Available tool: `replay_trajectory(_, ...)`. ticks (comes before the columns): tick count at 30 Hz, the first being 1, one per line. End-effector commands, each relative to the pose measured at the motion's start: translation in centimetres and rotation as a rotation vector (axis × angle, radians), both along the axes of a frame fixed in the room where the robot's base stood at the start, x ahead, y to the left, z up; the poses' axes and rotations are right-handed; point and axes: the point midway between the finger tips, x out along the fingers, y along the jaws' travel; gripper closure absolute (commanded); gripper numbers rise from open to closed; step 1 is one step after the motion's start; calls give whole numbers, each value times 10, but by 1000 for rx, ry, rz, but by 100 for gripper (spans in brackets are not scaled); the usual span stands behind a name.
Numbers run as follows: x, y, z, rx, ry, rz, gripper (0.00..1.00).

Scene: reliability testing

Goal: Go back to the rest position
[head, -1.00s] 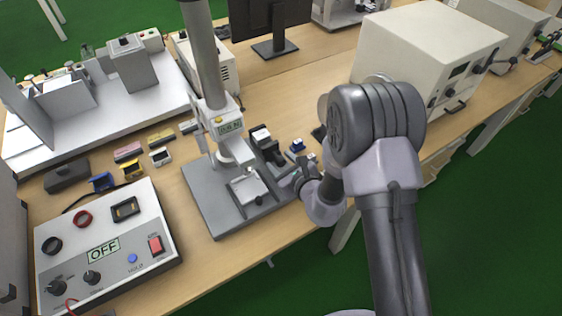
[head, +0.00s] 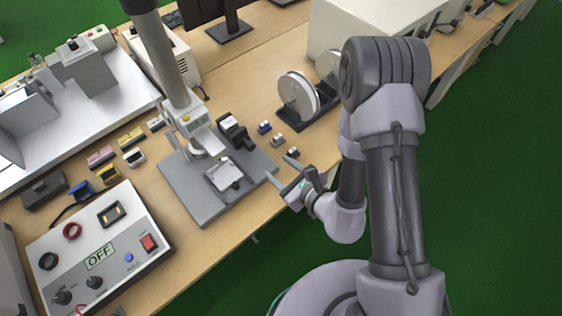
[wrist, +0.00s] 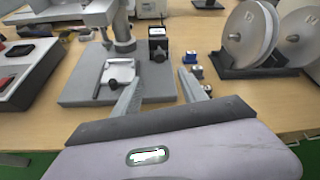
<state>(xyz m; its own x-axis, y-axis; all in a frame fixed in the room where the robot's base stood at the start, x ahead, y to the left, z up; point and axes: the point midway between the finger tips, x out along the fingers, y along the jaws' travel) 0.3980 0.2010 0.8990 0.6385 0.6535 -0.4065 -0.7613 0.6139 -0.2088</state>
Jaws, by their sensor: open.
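My gripper (head: 279,170) is in the head view near the front edge of the table, to the right of the grey test stand base. In the wrist view its two fingers (wrist: 155,88) are spread apart with nothing between them. The arm is bent, with the elbow raised above the gripper and my base below. The fingers point toward the stand and the small blocks, and appear clear of both.
The test stand (head: 185,195) has a grey base with a small white plate on it. Small blocks (head: 277,140) lie right of it, near a reel holder (head: 300,97). A control box (head: 100,250) reading OFF stands at left. Green floor (head: 490,200) is open at right.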

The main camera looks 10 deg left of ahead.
Motion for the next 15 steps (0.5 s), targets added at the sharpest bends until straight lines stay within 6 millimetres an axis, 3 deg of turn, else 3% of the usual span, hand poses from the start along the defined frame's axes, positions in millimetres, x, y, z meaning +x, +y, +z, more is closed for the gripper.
replay_trajectory(13,-1,-1,-1,0,0,0,50)
replay_trajectory(15,0,3,6,14,-9,20,50)
